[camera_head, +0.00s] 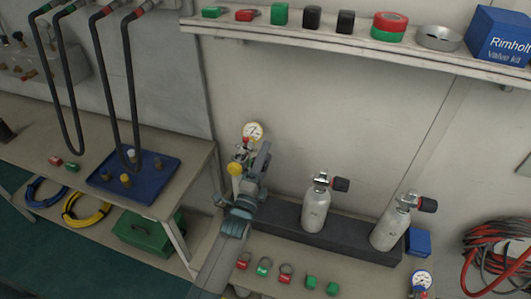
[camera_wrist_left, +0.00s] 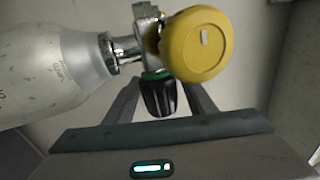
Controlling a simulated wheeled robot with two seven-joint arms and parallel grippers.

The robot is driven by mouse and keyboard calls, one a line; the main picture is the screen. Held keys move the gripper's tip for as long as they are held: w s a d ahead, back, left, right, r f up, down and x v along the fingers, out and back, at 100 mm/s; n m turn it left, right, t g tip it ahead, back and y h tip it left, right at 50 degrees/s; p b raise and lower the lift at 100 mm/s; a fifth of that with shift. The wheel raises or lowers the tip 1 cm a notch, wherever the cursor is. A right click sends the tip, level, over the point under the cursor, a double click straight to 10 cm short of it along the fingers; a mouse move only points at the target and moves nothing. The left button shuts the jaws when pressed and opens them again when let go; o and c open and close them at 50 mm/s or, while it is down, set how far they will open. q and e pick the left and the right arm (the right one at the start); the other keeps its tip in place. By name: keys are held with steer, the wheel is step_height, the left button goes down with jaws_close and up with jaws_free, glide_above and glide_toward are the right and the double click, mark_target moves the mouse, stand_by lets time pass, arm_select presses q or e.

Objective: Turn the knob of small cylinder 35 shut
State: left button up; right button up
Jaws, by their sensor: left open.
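In the left wrist view, a silver cylinder (camera_wrist_left: 50,72) lies across the left side, with a metal valve at its neck. A black knob (camera_wrist_left: 160,97) with a green ring sits on that valve, beside a big round yellow part (camera_wrist_left: 196,44). My left gripper (camera_wrist_left: 162,100) is open, its fingers on either side of the black knob; contact cannot be told. In the head view my left gripper (camera_head: 257,163) is by the yellow part (camera_head: 235,169), and hides most of that cylinder. The number 35 cannot be read. My right gripper is not in view.
Two silver cylinders (camera_head: 315,209) (camera_head: 390,230) with black knobs stand to the right in a dark rack (camera_head: 345,232). A gauge (camera_head: 252,131) is just above my gripper. Small red and green tags (camera_head: 263,267) lie in front. A shelf (camera_head: 345,42) runs above.

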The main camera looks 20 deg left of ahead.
arm_select(q)
steer(key=shift+w, duration=0.25)
steer(key=shift+c, duration=0.6)
steer(key=c, duration=0.9)
steer(key=shift+r, duration=0.1)
